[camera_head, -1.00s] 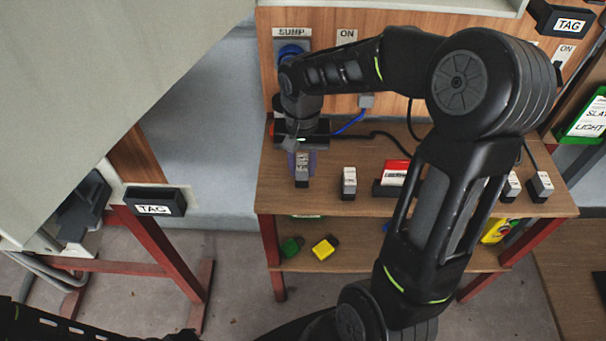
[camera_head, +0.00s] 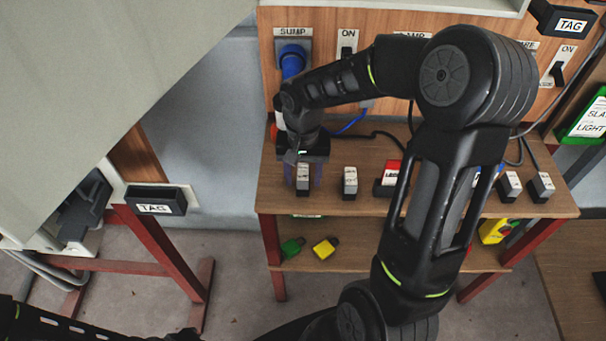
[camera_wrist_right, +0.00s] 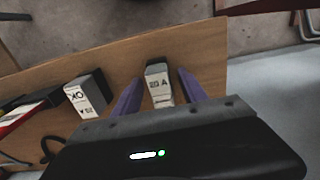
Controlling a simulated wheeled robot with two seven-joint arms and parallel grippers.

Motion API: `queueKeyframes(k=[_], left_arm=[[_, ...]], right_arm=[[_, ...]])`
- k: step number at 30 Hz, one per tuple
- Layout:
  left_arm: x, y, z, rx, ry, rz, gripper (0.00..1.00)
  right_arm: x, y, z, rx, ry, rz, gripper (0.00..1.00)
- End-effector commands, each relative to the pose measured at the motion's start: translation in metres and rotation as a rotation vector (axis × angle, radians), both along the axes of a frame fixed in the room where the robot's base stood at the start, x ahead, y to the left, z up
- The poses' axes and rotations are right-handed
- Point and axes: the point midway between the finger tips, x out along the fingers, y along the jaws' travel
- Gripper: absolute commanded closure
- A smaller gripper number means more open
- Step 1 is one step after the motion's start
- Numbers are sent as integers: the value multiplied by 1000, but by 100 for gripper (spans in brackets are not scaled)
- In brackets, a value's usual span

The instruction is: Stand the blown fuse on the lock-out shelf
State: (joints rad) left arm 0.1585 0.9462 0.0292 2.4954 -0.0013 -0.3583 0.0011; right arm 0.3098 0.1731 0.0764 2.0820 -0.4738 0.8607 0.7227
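A small grey block-shaped fuse (camera_head: 303,182) with a white label stands upright near the front left edge of the wooden bench top. It also shows in the right wrist view (camera_wrist_right: 160,84); I cannot tell from its label whether it is blown. My right gripper (camera_head: 303,180) points down over it, with one purple finger on each side and visible gaps. It is open in the right wrist view (camera_wrist_right: 158,88). A similar block marked OK (camera_wrist_right: 86,95) stands beside it. The lower shelf (camera_head: 375,258) holds a green and a yellow padlock-like item.
More labelled blocks (camera_head: 511,186) stand at the right of the bench. A red-and-white item (camera_head: 391,172) lies in the middle, partly behind my arm. A blue plug (camera_head: 292,60) sits under the SUMP sign. Cables run along the back.

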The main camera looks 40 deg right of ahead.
Motion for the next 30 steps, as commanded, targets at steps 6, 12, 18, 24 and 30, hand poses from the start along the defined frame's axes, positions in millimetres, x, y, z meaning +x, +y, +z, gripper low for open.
queueKeyframes(k=[6,12,18,24,30], left_arm=[[0,0,0,0,0,0,100],[0,0,1,0,0,0,100],[0,0,2,0,0,0,100],[0,0,3,0,0,0,100],[0,0,4,0,0,0,100]], right_arm=[[0,0,1,-1,-1,0,50],[1,0,12,-1,-3,0,50],[2,0,46,-2,-7,-1,50],[1,0,88,-1,-6,0,50],[1,0,115,-1,-3,0,50]])
